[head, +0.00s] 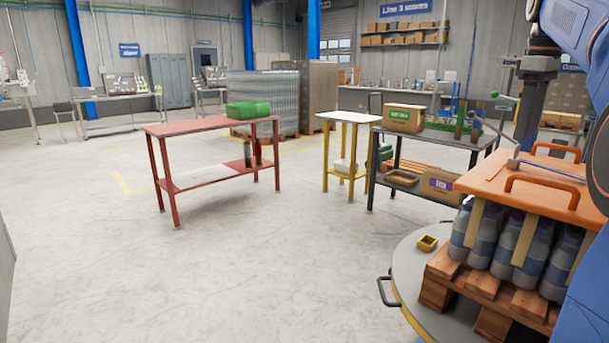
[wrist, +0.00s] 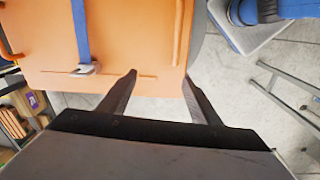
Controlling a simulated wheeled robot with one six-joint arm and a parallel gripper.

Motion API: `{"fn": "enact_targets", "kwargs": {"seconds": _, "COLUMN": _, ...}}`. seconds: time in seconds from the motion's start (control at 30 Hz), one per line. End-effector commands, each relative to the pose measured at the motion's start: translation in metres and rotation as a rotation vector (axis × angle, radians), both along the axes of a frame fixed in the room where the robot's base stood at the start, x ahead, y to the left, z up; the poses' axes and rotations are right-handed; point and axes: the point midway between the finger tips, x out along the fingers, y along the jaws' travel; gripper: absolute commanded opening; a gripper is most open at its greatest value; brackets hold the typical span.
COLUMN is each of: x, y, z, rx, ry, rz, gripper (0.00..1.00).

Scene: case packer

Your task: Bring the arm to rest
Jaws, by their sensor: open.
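My gripper (wrist: 160,80) shows in the wrist view with its two dark fingers spread apart and nothing between them. It is over the edge of an orange board (wrist: 110,45) with an orange handle and a blue strap with a metal buckle. The orange board (head: 530,185) lies on top of several dark bottles (head: 510,240) on a wooden pallet (head: 490,290). I cannot tell whether the fingers touch the board.
A red table (head: 215,128) with a green case, a small yellow-legged table (head: 348,116) and a dark bench (head: 440,137) with cartons stand beyond. The floor at left is clear.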

Motion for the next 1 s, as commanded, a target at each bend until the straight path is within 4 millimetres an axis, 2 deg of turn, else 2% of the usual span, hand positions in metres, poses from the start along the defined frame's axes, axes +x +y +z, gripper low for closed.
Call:
{"fn": "enact_targets", "kwargs": {"seconds": 0.17, "x": -0.021, "y": 0.042, "z": -0.022, "rx": -0.007, "ry": -0.04, "rz": -0.063, "gripper": 0.58}}
{"fn": "enact_targets", "kwargs": {"seconds": 0.47, "x": -0.07, "y": 0.114, "z": -0.084, "rx": -0.002, "ry": -0.128, "rz": -0.205, "gripper": 0.58}}
{"fn": "enact_targets", "kwargs": {"seconds": 0.77, "x": -0.133, "y": 0.173, "z": -0.167, "rx": 0.032, "ry": -0.218, "rz": -0.345, "gripper": 0.58}}
{"fn": "enact_targets", "kwargs": {"seconds": 1.0, "x": -0.188, "y": 0.21, "z": -0.248, "rx": 0.082, "ry": -0.284, "rz": -0.453, "gripper": 0.58}}
